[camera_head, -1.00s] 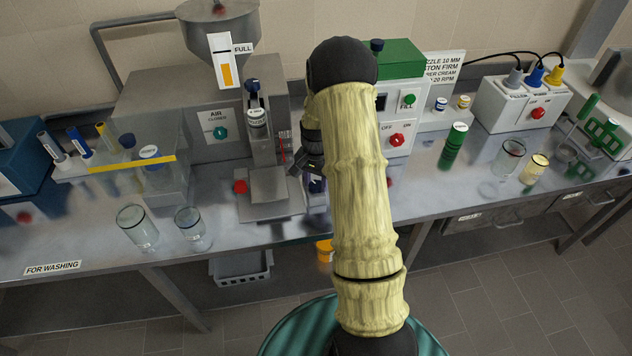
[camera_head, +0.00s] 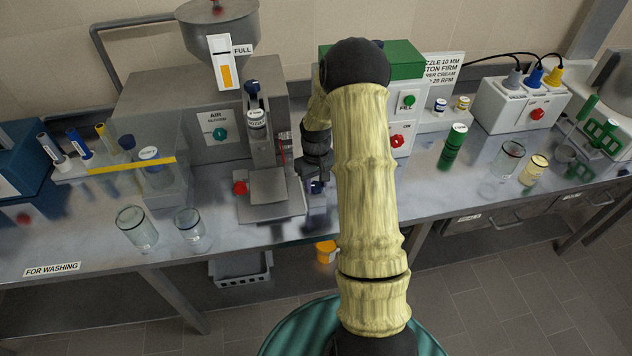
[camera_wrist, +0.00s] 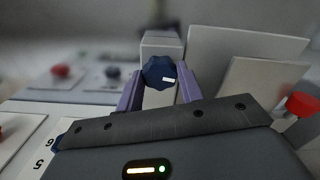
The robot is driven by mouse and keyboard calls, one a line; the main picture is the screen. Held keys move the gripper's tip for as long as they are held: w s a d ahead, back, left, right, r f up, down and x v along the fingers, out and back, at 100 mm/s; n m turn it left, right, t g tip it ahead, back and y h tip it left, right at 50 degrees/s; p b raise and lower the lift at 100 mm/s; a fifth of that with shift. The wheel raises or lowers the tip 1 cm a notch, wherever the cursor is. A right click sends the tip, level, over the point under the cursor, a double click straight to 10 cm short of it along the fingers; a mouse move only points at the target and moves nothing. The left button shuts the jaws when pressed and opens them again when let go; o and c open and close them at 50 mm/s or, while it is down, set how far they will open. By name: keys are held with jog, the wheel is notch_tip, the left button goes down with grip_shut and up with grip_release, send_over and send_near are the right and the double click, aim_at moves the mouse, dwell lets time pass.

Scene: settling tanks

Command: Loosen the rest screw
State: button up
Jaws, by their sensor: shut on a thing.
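The rest screw appears to be a dark blue lobed knob with a white mark (camera_wrist: 158,72), in the middle of the wrist view. My gripper (camera_wrist: 160,83) has its two purple fingers on either side of this knob and is shut on it. A pale grey block stands right behind the knob. In the head view my gripper (camera_head: 316,178) points down at the bench, just right of the grey filling machine (camera_head: 200,105). The knob and most of the fingers are hard to make out there, and my arm covers the area to the right.
In the wrist view a red button (camera_wrist: 303,105) is close on the right, and a numbered scale (camera_wrist: 30,150) lies at lower left. In the head view a grey stand (camera_head: 270,188) is left of my gripper. Two glass beakers (camera_head: 138,228) stand further left. A green-topped machine (camera_head: 408,65) is behind my arm.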

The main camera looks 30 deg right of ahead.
aim_at(316, 185)
jog(key=shift+n, duration=0.8)
jog(key=o, duration=1)
notch_tip(316, 185, up, 17)
jog(key=b, duration=0.2)
jog(key=shift+r, duration=0.2)
